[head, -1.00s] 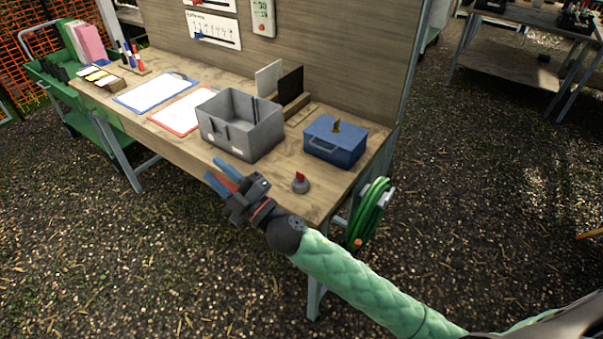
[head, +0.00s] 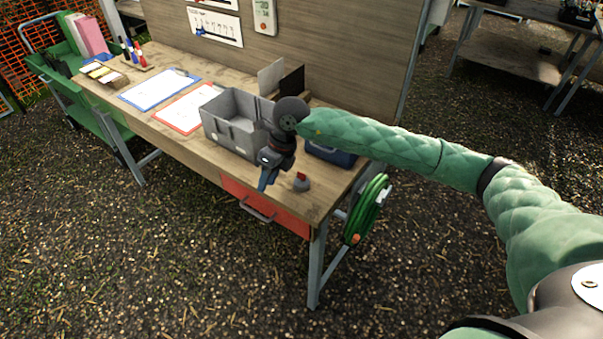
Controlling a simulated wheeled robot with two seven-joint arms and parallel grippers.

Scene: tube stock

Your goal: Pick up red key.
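A small red piece (head: 301,176) sits on top of a round grey object (head: 302,185) near the right front edge of the workbench. It may be the red key; it is too small to be sure. My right gripper (head: 267,181) points down over the bench's front edge, just left of the grey object and in front of the grey bin. Its blue fingers overlap from this side, so their gap does not show. No object is visible in them. My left gripper is not in view.
A grey open bin (head: 226,116) stands behind my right gripper. A blue box (head: 333,154) is mostly hidden behind my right arm. A red drawer (head: 285,215) is below the bench edge. Two clipboards lie left. A green hose (head: 368,207) hangs at the right end.

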